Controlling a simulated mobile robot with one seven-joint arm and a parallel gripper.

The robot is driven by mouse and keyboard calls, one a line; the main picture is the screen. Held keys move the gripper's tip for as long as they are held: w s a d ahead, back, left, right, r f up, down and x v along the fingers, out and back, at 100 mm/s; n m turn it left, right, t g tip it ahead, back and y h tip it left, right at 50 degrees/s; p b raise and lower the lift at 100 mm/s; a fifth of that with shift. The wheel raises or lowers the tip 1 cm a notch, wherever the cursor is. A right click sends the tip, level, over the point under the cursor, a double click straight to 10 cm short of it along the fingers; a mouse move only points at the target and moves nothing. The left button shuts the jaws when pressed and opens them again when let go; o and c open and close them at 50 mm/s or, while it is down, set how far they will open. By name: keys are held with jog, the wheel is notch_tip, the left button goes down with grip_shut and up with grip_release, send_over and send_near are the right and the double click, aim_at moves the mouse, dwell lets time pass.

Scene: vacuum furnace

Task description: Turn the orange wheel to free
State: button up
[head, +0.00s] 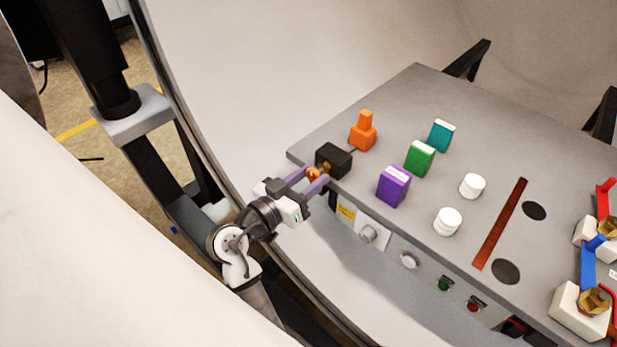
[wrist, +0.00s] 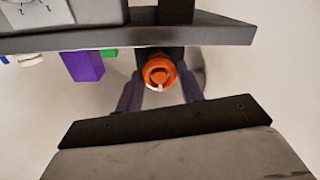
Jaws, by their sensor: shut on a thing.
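The orange wheel (head: 313,174) sits on the front of a black block with a brass stem (head: 334,160) at the left corner of the grey bench. My gripper (head: 311,181) reaches it from the lower left, with its purple fingers shut on the wheel, one on each side. In the wrist view, the wheel (wrist: 160,73) shows face-on as a round orange knob with a pale mark at its lower edge. My gripper's dark fingers (wrist: 160,95) stand left and right of it. The contact faces of the fingers are partly hidden.
On the grey bench (head: 300,153) stand an orange piece (head: 363,131), a purple block (head: 393,186), a green block (head: 419,158), a teal block (head: 441,135) and two white cylinders (head: 472,186). Knobs and buttons (head: 408,260) line its front face. Red and blue handled valves (head: 593,300) stand at right.

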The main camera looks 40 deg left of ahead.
jog(key=n+p, duration=0.2)
jog(key=n, duration=0.2)
jog(key=shift+r, duration=0.15)
jog(key=n+p, duration=0.3)
jog(key=n, duration=0.2)
jog(key=shift+p, duration=0.3)
jog(key=n+p, duration=0.4)
jog(key=n, duration=0.1)
jog(key=shift+a, duration=0.1)
jog(key=shift+f+n+p, duration=0.2)
jog(key=shift+n+p, duration=1.2)
jog(key=shift+n, duration=0.2)
jog(key=o, duration=1)
